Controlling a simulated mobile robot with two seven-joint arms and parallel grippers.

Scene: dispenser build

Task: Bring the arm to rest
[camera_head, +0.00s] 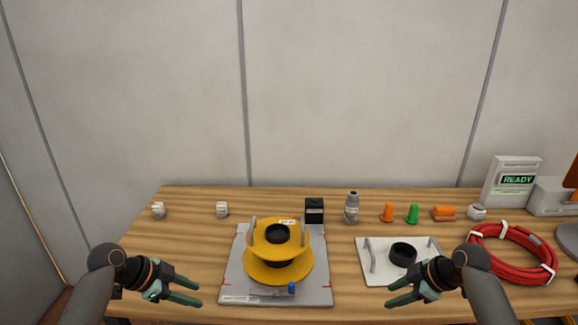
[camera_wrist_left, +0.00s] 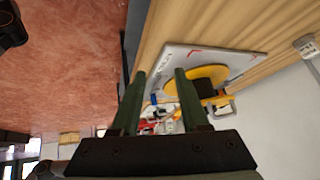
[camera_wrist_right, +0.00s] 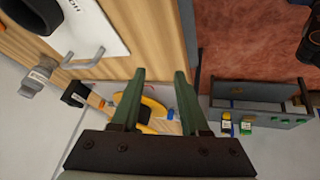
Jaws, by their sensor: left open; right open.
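My left gripper (camera_head: 190,290) is open and empty at the front left edge of the wooden table, left of the grey base plate. Its two green fingers stand apart in the left wrist view (camera_wrist_left: 160,100). My right gripper (camera_head: 392,293) is open and empty at the table's front, just below the white plate with handles. Its fingers are also apart in the right wrist view (camera_wrist_right: 158,100). A yellow spool (camera_head: 265,270) with a black core stands on the grey base plate (camera_head: 234,285). A blue-tipped piece (camera_head: 291,288) lies at the plate's front.
The white plate (camera_head: 373,277) carries a black ring (camera_head: 403,253). A black box (camera_head: 314,211), grey bottle (camera_head: 351,208), orange cone (camera_head: 388,212) and green cone (camera_head: 413,214) line the back. A red hose coil (camera_head: 490,267) lies right. The table's left side (camera_head: 190,240) is mostly clear.

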